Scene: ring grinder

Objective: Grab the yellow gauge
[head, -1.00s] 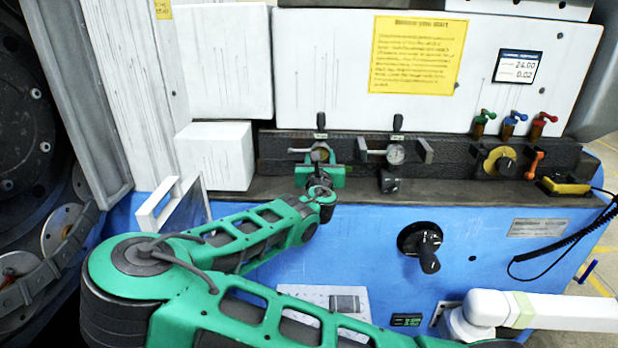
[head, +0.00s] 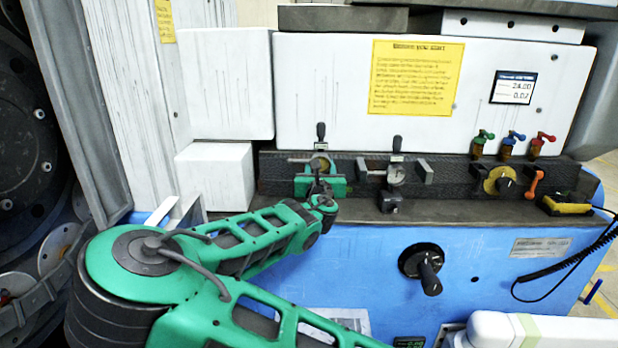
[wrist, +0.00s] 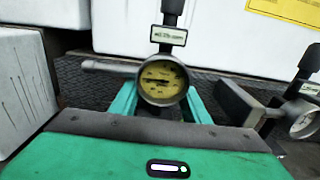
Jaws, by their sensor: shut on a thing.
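The yellow gauge (wrist: 162,81) has a round yellow dial in a dark rim, with a labelled stem above it and a grey rod to its left. It is upright in the middle of the wrist view. In the head view the yellow gauge (head: 319,163) is small and partly hidden by my gripper. My gripper (wrist: 162,105) has one green finger on each side of the gauge and is shut on it. My gripper also shows in the head view (head: 320,183), in front of the dark rail. The contact points behind the dial are hidden.
A white-faced gauge (head: 396,174) sits close to the right on the same dark rail. A white block (head: 217,177) stands to the left. Farther right are a yellow knob (head: 497,181), coloured levers (head: 515,138) and a yellow handset (head: 567,206). A black crank (head: 428,270) sticks out below.

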